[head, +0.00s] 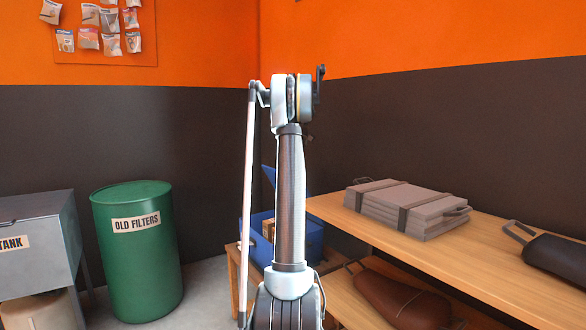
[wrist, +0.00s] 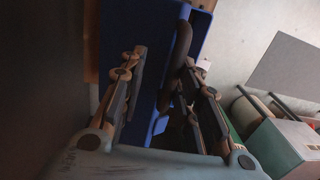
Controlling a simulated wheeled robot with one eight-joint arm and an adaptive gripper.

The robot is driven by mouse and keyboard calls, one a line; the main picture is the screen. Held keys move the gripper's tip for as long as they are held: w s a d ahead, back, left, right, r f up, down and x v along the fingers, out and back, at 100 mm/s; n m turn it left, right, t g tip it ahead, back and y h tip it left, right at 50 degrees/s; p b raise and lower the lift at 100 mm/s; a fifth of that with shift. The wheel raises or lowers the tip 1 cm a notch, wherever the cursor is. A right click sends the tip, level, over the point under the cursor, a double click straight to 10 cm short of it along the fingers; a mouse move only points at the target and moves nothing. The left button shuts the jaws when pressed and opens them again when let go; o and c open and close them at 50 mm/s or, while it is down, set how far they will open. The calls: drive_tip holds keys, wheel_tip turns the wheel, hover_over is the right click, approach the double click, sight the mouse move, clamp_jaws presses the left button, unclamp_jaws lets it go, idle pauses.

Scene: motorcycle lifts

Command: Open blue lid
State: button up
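A blue box (head: 306,238) stands on a low wooden stand behind my arm, with brownish contents partly visible inside. Its blue lid (head: 269,177) shows as a tilted panel raised above the box, left of my arm. Much of the box and lid is hidden by the arm. In the wrist view my gripper (wrist: 163,75) is open, its two fingers apart. A blue surface (wrist: 130,35) lies beyond and between them. A dark curved bar (wrist: 182,50), perhaps a handle, is near the right finger. I cannot tell whether it touches. In the head view the gripper is hidden.
A green drum (head: 138,265) and a grey tank (head: 38,240) stand left. Floor shows beside the drum.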

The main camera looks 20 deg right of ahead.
drive_tip(key=shift+a+r, duration=0.1)
drive_tip(key=shift+a, duration=0.05)
drive_tip(key=shift+s+d+r, duration=0.2)
drive_tip(key=shift+s+r, duration=0.5)
drive_tip(key=shift+s, duration=0.05)
drive_tip(key=shift+w+d, duration=0.15)
drive_tip(key=shift+w, duration=0.05)
drive_tip(key=shift+d+r, duration=0.15)
drive_tip(key=shift+r, duration=0.1)
drive_tip(key=w+d+r, duration=0.3)
drive_tip(key=d+r, duration=0.9)
drive_tip(key=d, duration=0.1)
drive_tip(key=shift+w+d+r, duration=0.15)
drive_tip(key=shift+w+r, duration=0.15)
drive_tip(key=shift+w, duration=0.05)
idle(1.0)
idle(0.5)
